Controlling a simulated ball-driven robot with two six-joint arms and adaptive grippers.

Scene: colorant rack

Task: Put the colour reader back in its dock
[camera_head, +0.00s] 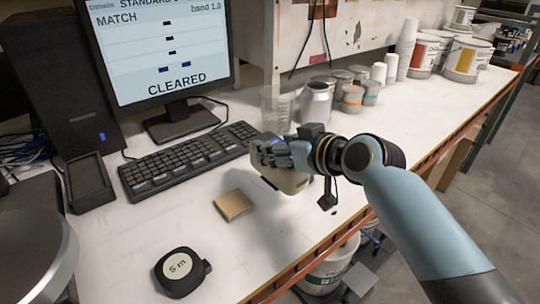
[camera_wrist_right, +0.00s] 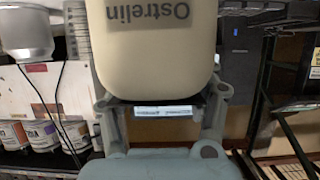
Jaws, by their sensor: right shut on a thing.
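My right gripper (camera_head: 278,155) is shut on the cream colour reader (camera_head: 288,182) and holds it over the white bench, right of the keyboard. In the right wrist view the reader (camera_wrist_right: 155,45) fills the top middle, its printed "Ostrelin" upside down, between the two fingers (camera_wrist_right: 160,105). The gripper hides part of the reader in the head view. A black, shallow holder (camera_head: 88,182), which looks like the dock, stands left of the keyboard, below the computer tower. It looks empty. My left gripper is not in view.
The keyboard (camera_head: 190,158) lies between holder and reader, below a monitor (camera_head: 160,50) reading "CLEARED". A tan square block (camera_head: 232,205) and a black tape measure (camera_head: 181,272) lie in front. A clear beaker (camera_head: 276,108) and metal can (camera_head: 315,103) stand close behind the gripper.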

